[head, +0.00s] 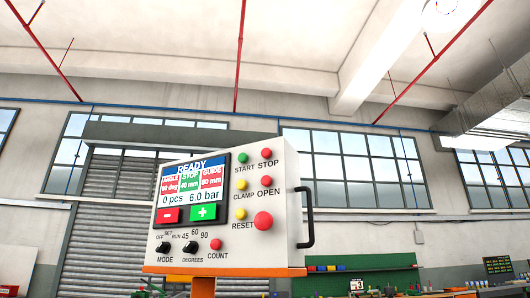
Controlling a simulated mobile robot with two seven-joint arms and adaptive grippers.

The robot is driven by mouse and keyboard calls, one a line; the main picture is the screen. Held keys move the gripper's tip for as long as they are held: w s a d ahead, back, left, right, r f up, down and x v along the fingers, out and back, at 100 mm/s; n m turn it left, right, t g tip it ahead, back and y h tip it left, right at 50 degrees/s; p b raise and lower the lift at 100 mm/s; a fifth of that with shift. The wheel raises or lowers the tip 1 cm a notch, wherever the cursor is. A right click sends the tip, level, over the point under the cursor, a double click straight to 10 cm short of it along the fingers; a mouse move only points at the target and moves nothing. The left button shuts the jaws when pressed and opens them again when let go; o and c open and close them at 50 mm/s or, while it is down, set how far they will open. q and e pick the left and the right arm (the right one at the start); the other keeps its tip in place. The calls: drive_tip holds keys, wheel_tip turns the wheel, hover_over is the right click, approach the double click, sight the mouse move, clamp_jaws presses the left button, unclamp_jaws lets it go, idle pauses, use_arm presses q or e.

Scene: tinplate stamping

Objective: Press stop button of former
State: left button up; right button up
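The former's control box (285,215) is white and stands on an orange support in the middle of the head view, its front turned slightly left. The stop button (266,153) is a small red round button at the top right of its front, with the label STOP under it. The green start button (243,158) is just left of it. The screen (190,190) reads READY, 0 pcs and 6.0 bar. Neither of my grippers is in view.
Below the stop button are the red OPEN button (264,181), the yellow CLAMP button (241,185), the yellow RESET button (241,214) and a large red button (263,221). A black handle (308,218) sticks out on the right side. A green board (362,273) stands behind.

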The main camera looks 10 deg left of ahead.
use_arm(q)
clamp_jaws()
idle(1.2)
